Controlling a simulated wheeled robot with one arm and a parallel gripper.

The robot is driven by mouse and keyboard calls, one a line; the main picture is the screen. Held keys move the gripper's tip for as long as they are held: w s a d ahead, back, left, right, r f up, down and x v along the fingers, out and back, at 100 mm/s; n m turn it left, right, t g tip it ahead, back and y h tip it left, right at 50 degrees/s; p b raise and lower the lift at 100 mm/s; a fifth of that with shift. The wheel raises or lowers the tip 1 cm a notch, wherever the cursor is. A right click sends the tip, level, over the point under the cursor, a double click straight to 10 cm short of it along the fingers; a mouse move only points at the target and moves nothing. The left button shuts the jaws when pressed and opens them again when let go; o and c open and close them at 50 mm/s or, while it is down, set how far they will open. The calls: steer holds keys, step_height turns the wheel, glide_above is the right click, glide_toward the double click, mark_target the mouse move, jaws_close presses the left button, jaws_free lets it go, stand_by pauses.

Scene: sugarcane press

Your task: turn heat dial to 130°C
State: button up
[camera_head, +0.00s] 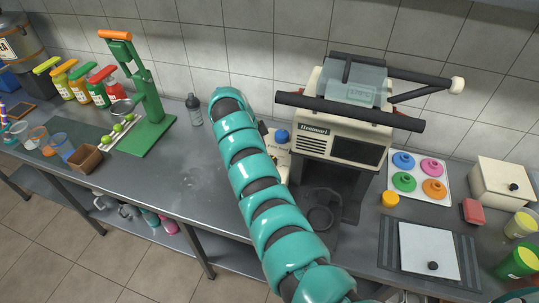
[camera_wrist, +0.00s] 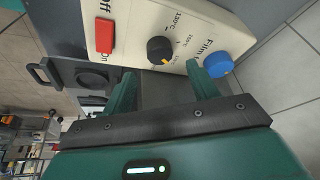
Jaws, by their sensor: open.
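The heat dial (camera_wrist: 160,50) is a round black knob with an orange mark, on the cream control panel (camera_wrist: 135,20) in the wrist view. The 130°C print is near the upper right of the dial. The orange mark is at the dial's lower right, by a smaller print too blurred to read, away from 130°C. My gripper (camera_wrist: 161,69) is open, its teal fingers on either side below the dial, with nothing between them. Contact with the panel cannot be told. In the head view my arm hides the gripper and the dial.
The panel also carries a red On/Off switch (camera_wrist: 104,36) left of the dial and a blue Film knob (camera_wrist: 219,64) to the right, close to my right finger. The cream sealing machine (camera_head: 340,139) stands right of my arm. A dark bottle (camera_head: 194,110) stands to the left.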

steer(key=p+x, duration=0.1)
steer(key=x, duration=0.5)
steer(key=shift+d+f+p, duration=0.1)
steer(key=shift+f+p, duration=0.15)
steer(key=shift+p, duration=0.15)
steer(key=c, duration=1)
